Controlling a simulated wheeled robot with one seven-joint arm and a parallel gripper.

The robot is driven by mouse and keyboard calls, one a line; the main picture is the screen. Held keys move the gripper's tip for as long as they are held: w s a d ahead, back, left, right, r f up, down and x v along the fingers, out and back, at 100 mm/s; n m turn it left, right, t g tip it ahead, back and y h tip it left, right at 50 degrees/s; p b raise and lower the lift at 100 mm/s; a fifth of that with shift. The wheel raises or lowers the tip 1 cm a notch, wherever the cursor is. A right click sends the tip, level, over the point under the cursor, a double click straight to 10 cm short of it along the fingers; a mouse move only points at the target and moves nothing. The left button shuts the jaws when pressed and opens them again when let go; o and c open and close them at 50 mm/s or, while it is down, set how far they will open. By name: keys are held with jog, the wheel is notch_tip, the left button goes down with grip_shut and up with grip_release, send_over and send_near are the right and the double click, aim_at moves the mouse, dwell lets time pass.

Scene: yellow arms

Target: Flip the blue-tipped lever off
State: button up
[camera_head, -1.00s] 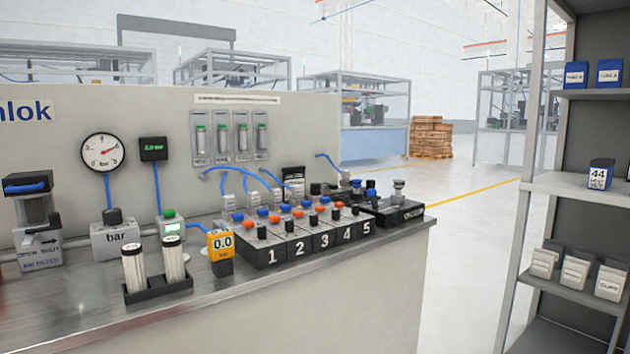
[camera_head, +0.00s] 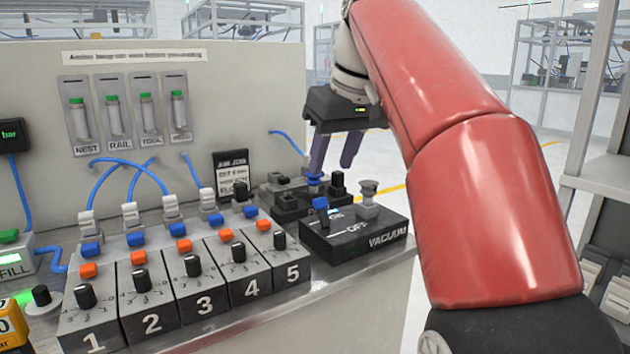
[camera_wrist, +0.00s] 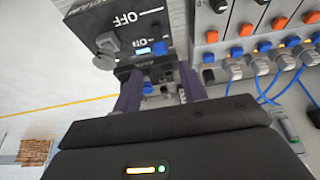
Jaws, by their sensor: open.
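The blue-tipped lever (camera_head: 320,203) stands on the black VACUUM box (camera_head: 377,240) at the counter's right end. Its tip is near the ON mark, beside a small lit strip; the OFF mark is nearer the front. In the wrist view the blue tip (camera_wrist: 158,47) shows at the ON end of the box, beyond my fingertips. My gripper (camera_head: 336,155) is open and empty, pointing down above and behind the box, apart from the lever. In the wrist view its two dark fingers (camera_wrist: 160,88) stand apart, with another blue knob (camera_wrist: 147,88) between them.
A grey knob (camera_head: 368,190) stands on the box, right of the lever. Black blocks with knobs (camera_head: 290,200) sit behind it. The numbered valve row (camera_head: 195,285) is to the left. A black sign (camera_head: 231,175) stands at the back. A shelf (camera_head: 600,180) is at the right.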

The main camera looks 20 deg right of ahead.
aim_at(322, 199)
jog(key=b+x, duration=0.1)
jog(key=x, duration=0.6)
jog(key=shift+w+a+f, duration=0.1)
jog(key=shift+a+f, duration=0.05)
jog(key=shift+f, duration=0.05)
jog(key=shift+b, duration=0.35)
grip_shut()
